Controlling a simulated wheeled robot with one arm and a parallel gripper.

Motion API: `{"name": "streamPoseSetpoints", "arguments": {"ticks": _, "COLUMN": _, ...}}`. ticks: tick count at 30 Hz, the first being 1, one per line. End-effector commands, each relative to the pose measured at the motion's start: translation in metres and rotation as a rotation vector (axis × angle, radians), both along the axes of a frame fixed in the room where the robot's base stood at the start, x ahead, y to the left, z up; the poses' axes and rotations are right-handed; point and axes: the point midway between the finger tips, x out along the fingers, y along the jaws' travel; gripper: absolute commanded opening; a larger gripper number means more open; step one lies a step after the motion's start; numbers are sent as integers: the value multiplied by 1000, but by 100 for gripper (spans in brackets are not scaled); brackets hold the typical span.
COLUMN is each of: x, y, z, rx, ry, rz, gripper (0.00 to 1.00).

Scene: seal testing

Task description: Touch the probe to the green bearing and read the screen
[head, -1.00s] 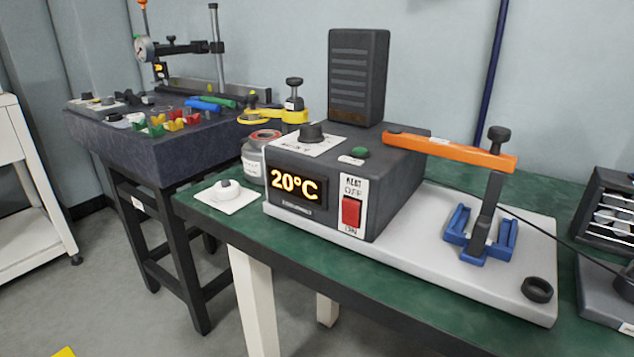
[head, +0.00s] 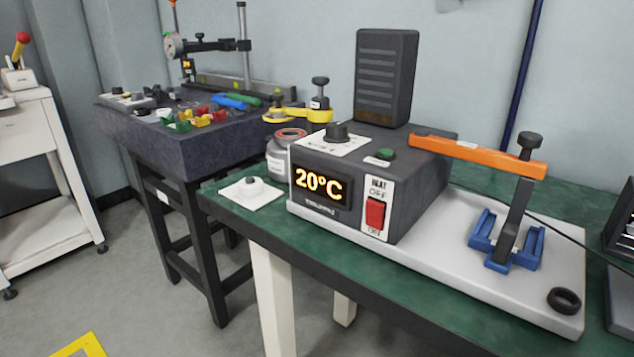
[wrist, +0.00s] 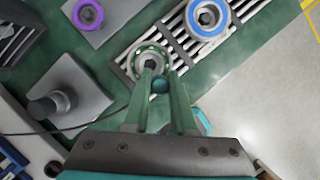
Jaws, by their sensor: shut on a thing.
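In the wrist view my gripper (wrist: 161,76) has its two green fingers shut on a small dark teal rounded piece, the probe (wrist: 160,86). More teal shows beside the right finger. The green bearing (wrist: 139,53), a green ring with a dark centre, lies on a slatted rack just beyond the fingertips. The fingers overlap its near side; I cannot tell whether the probe touches it. In the head view a screen (head: 319,186) on a dark heater box reads 20°C. My gripper is outside the head view.
A blue-ringed bearing (wrist: 208,18) shares the slatted rack (wrist: 180,40). A purple ring (wrist: 88,14) and a grey block with a dark knob (wrist: 60,98) are at left. In the head view an orange bar (head: 477,156) and blue clamp (head: 505,245) stand right of the heater.

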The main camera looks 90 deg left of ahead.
Motion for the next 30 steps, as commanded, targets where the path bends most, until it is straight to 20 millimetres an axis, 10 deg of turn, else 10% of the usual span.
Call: {"name": "streamPoseSetpoints", "arguments": {"ticks": 30, "x": 0, "y": 0, "z": 45, "rx": -1, "ry": 1, "rz": -1, "gripper": 0}}
